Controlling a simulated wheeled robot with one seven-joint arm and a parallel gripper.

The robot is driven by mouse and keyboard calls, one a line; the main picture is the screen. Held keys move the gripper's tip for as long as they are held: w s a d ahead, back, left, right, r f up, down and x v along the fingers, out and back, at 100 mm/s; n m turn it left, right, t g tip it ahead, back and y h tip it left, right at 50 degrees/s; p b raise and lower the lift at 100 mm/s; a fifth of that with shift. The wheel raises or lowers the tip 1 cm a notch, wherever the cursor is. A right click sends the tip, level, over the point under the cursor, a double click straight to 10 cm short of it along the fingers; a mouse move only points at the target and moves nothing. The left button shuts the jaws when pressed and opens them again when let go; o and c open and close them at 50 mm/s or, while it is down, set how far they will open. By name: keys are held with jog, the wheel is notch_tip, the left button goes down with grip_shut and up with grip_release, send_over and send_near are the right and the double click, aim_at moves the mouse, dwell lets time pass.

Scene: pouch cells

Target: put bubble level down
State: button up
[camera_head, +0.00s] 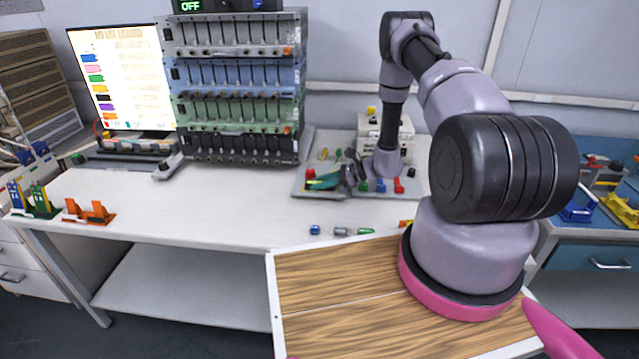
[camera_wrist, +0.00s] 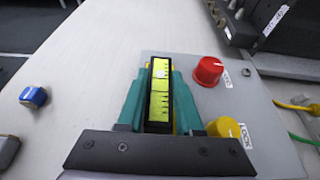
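The bubble level (camera_wrist: 160,92) is a narrow black-framed bar with a bright yellow-green face, seen in the wrist view. It lies lengthwise between the two teal fingers of my gripper (camera_wrist: 159,68), which close on it from both sides. Below it is a grey panel (camera_wrist: 262,122); I cannot tell whether the level touches it. In the head view my gripper (camera_head: 322,182) is low over the left part of the same grey panel (camera_head: 350,191).
A red knob (camera_wrist: 208,71) and a yellow knob (camera_wrist: 224,128) stand on the panel close to the right finger. A blue block (camera_wrist: 34,97) lies on the white table (camera_head: 190,215). A battery rack (camera_head: 236,90) stands behind. The table's left middle is clear.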

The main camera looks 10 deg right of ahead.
jog(key=o, duration=0.4)
jog(key=shift+r, duration=0.1)
jog(key=v, duration=1.2)
jog(key=s+a+r+n+g+h, duration=0.1)
jog(key=s+a+r+n, duration=0.15)
jog(key=r, duration=0.75)
jog(key=s+a+r+n+g+h, duration=0.15)
jog(key=r+n, duration=0.25)
jog(key=r, duration=0.6)
jog(key=s+a+r+n+g+h, duration=0.1)
jog(key=s+a+r+n+h, duration=0.15)
jog(key=r, duration=0.75)
jog(key=s+r+n+t+h, duration=0.2)
jog(key=s+r+n, duration=0.1)
jog(key=s+r, duration=0.2)
jog(key=s+d+r+n+t+h, duration=0.1)
jog(key=s+r+n+t+h, duration=0.1)
jog(key=s+r, duration=0.4)
jog(key=s+r+n+t+h, duration=0.2)
jog(key=s+r, duration=0.4)
jog(key=s, duration=0.3)
jog(key=shift+s+d+r+n+t, duration=0.1)
jog(key=shift+d+r+n+t, duration=0.2)
jog(key=shift+n, duration=0.5)
